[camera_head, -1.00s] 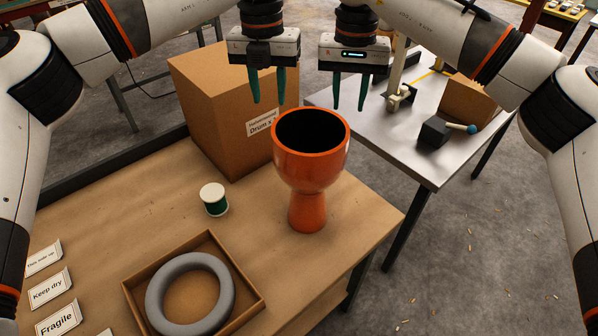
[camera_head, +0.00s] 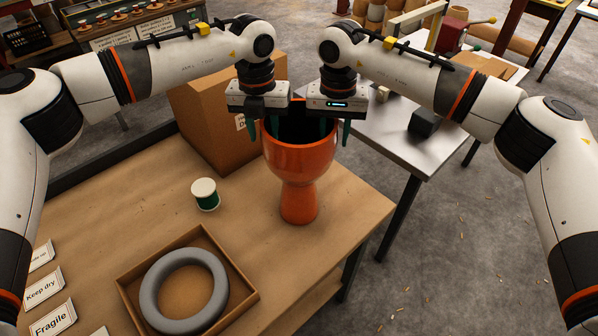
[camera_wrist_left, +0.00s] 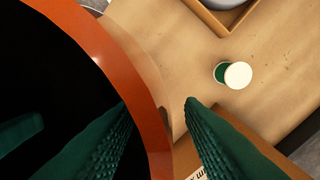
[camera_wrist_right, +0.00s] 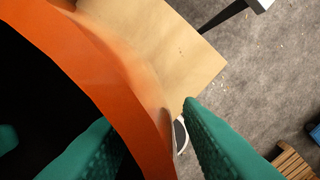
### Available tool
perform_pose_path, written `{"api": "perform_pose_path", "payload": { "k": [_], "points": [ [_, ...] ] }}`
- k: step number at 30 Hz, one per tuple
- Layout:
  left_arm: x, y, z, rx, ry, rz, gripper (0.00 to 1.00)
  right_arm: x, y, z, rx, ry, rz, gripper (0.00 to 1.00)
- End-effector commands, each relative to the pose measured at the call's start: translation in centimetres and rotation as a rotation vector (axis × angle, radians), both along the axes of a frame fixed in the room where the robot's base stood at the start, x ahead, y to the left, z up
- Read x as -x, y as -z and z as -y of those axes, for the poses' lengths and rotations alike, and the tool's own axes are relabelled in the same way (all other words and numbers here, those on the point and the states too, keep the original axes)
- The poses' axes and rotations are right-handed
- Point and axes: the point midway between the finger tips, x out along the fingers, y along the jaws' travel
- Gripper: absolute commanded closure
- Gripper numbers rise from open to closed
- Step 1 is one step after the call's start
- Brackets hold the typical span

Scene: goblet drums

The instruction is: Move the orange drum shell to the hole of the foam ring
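The orange drum shell (camera_head: 300,160) stands upright on the wooden table near its right edge, its dark open bowl facing up. The grey foam ring (camera_head: 148,292) lies in a shallow cardboard tray (camera_head: 248,302) at the table's front, its hole empty. My left gripper (camera_head: 263,132) straddles the left side of the drum rim, one finger inside the bowl and one outside. My right gripper (camera_head: 336,132) straddles the right side the same way. Both wrist views show the rim (camera_wrist_left: 140,75) (camera_wrist_right: 125,95) between spread fingers, with gaps at the outer fingers.
A large cardboard box (camera_head: 205,125) stands behind the drum on the left. A green and white spool (camera_head: 205,195) stands between box and tray. Label cards (camera_head: 45,290) lie at the left. A metal table (camera_head: 390,150) stands to the right, behind the drum.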

Motion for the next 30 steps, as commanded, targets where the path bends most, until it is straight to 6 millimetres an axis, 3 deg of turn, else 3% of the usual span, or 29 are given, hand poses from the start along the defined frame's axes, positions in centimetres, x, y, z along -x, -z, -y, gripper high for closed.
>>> {"api": "perform_pose_path", "payload": {
  "k": [13, 19, 30],
  "points": [
    [0.01, 0.9, 0.08, 0.001, 0.001, 0.001, 0.65, -0.01, 0.92, 0.02, 0.0, 0.0, 0.001, 0.67],
    [0.01, 0.88, 0.08, 0.001, 0.001, 0.001, 0.98, 0.0, 0.91, 0.01, 0.0, 0.0, 0.001, 1.0],
    [0.0, 0.85, 0.09, 0.004, 0.0, -0.001, 1.0, -0.01, 0.9, 0.03, -0.001, 0.0, 0.0, 1.0]
  ]
}}
